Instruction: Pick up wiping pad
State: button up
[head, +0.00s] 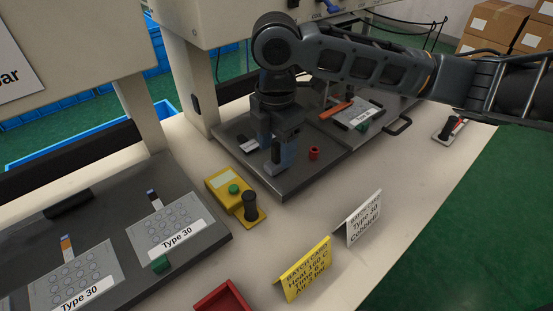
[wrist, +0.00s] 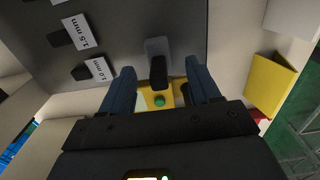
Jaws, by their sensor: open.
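A grey flat pad with a black upright handle, which looks like the wiping pad (wrist: 158,70), lies on the dark grey tray (wrist: 195,30). In the wrist view its handle shows between my fingertips, near the middle of the gap. My gripper (wrist: 162,72) is open and empty, with one finger on each side. In the head view my gripper (head: 273,150) points down over the tray (head: 293,183), and the pad is hidden behind it. Whether the fingers touch the handle cannot be told.
A yellow box (head: 222,187) with a green button and a black knob (head: 250,205) stands left of the tray. A small red part (head: 314,153) lies right of my gripper. Yellow (head: 305,270) and white (head: 364,218) cards stand in front. Black blocks with size labels (wrist: 97,68) sit nearby.

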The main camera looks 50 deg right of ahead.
aim_at(276, 156)
jog(key=shift+d+f, duration=0.1)
jog(key=shift+f, duration=1.55)
jog(key=c, duration=1.1)
jog(key=shift+r, duration=0.1)
jog(key=shift+c, duration=0.2)
jog(key=shift+r, duration=0.5)
notch_tip(276, 156, up, 3)
jog(key=shift+w+f, duration=0.1)
jog(key=shift+f, duration=0.05)
jog(key=s+r, duration=0.3)
jog(key=s, duration=0.3)
jog(key=s+a+r+b, duration=0.1)
jog(key=s+r, duration=0.3)
jog(key=s, duration=0.1)
jog(key=shift+s+a, duration=0.3)
jog(key=shift+s, duration=0.05)
jog(key=shift+r, duration=0.1)
